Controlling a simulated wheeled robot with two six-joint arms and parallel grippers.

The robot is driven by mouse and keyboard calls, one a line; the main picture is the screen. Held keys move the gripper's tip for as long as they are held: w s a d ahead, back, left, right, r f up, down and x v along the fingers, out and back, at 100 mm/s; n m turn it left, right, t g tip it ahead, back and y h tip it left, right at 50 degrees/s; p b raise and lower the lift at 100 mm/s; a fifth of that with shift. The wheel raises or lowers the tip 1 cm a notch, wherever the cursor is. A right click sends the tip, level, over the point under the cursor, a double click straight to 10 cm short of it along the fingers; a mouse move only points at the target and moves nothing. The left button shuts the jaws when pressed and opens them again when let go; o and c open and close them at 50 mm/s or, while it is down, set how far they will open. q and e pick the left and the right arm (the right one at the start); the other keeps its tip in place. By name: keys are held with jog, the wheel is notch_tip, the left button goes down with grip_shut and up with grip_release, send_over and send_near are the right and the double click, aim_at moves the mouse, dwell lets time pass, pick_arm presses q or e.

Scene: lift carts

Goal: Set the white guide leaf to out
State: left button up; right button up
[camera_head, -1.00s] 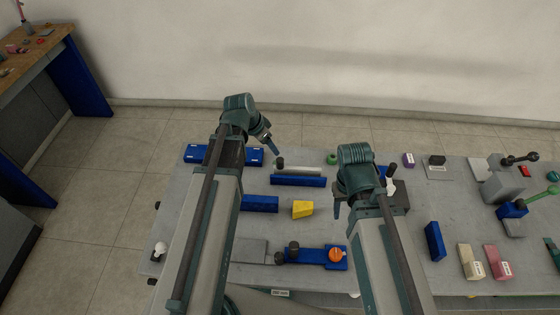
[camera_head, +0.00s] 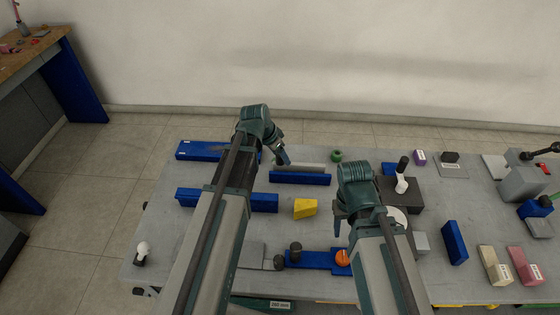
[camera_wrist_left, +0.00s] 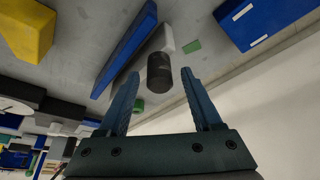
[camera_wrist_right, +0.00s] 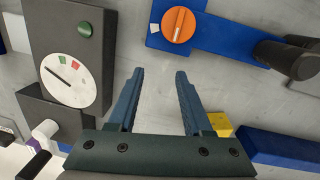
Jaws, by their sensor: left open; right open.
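A pale bar (camera_head: 308,167), which looks like the white guide leaf, lies along the back of a long blue block (camera_head: 300,179). Part of it also shows in the left wrist view (camera_wrist_left: 166,40). A black cylindrical knob (camera_wrist_left: 159,73) stands at its near end in that view. My left gripper (camera_wrist_left: 161,74) is open, with a finger on either side of the knob and visible gaps; I cannot tell the depth between them. In the head view my left gripper (camera_head: 284,160) hides the knob. My right gripper (camera_wrist_right: 160,72) is open and empty, over bare grey table.
A yellow block (camera_head: 305,208) stands in front of the blue block. A blue block (camera_head: 205,151) lies to the left. Near my right gripper are a dial box (camera_wrist_right: 80,30) and an orange knob (camera_wrist_right: 178,25) on a blue base. A green piece (camera_head: 336,156) lies behind.

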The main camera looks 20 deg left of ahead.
pick_arm(q)
jog(key=shift+f, duration=0.1)
grip_shut()
dwell(0.3)
dwell(1.1)
